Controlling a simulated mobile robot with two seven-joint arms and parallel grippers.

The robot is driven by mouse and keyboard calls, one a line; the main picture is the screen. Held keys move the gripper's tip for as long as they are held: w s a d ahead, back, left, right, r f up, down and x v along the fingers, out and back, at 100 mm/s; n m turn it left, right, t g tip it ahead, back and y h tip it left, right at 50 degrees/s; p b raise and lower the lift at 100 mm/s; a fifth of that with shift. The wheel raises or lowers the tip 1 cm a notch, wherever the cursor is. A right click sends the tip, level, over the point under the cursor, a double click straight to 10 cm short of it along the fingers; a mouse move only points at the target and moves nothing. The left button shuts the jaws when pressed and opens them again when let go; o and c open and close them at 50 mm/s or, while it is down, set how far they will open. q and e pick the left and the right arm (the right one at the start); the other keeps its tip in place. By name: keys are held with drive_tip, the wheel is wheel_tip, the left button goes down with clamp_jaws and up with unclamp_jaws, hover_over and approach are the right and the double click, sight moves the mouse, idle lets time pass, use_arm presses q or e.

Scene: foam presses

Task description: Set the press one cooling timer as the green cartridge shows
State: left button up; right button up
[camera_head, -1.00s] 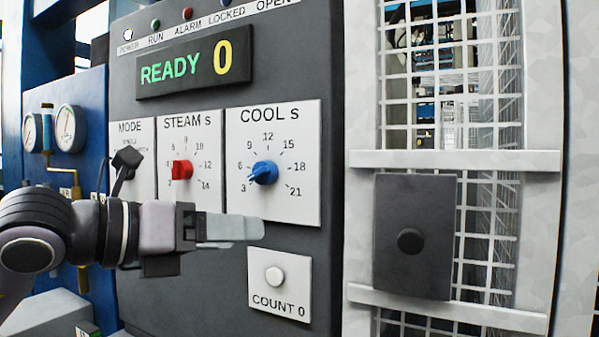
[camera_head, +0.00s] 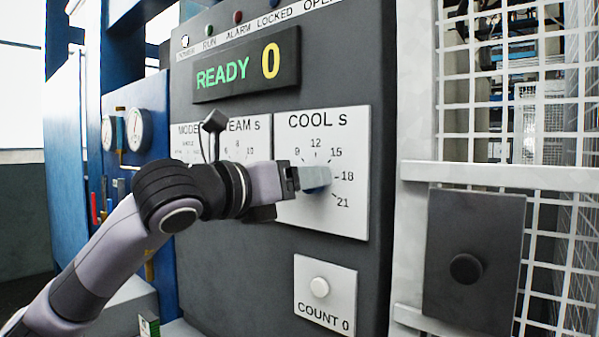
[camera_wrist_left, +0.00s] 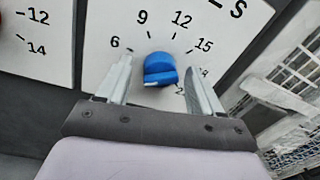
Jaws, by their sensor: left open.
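The COOL s dial plate (camera_head: 350,215) is on the dark press panel, with numbers around a blue knob (camera_head: 318,188). My left gripper (camera_head: 325,177) is at this knob and hides most of it in the head view. In the left wrist view the blue knob (camera_wrist_left: 160,66) sits between the two open fingers of my left gripper (camera_wrist_left: 160,64), with a gap on each side. A pale mark shows on the knob's lower edge there; its exact setting I cannot tell. My right gripper is out of view. I cannot make out the green cartridge for certain.
The display (camera_head: 247,64) reads READY 0. The STEAM and MODE plates are partly behind my left arm. A mesh guard with a dark plate (camera_head: 470,255) stands right. A small green-and-white thing (camera_head: 148,325) is lower left.

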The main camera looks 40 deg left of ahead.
use_arm(q)
drive_tip(key=shift+w, duration=0.2)
drive_tip(key=shift+d, duration=0.1)
drive_tip(key=c, duration=1)
drive_tip(key=shift+m, duration=0.3)
drive_tip(key=shift+s+d+r+m+y+b, duration=0.1)
drive_tip(key=shift+m+y+b, duration=0.3)
drive_tip(key=shift+m, duration=3.25)
drive_tip(key=shift+d+r+m+y+b, duration=0.1)
drive_tip(key=shift+m+b, duration=0.6)
drive_tip(key=shift+m, duration=2.95)
drive_tip(key=shift+a, duration=0.1)
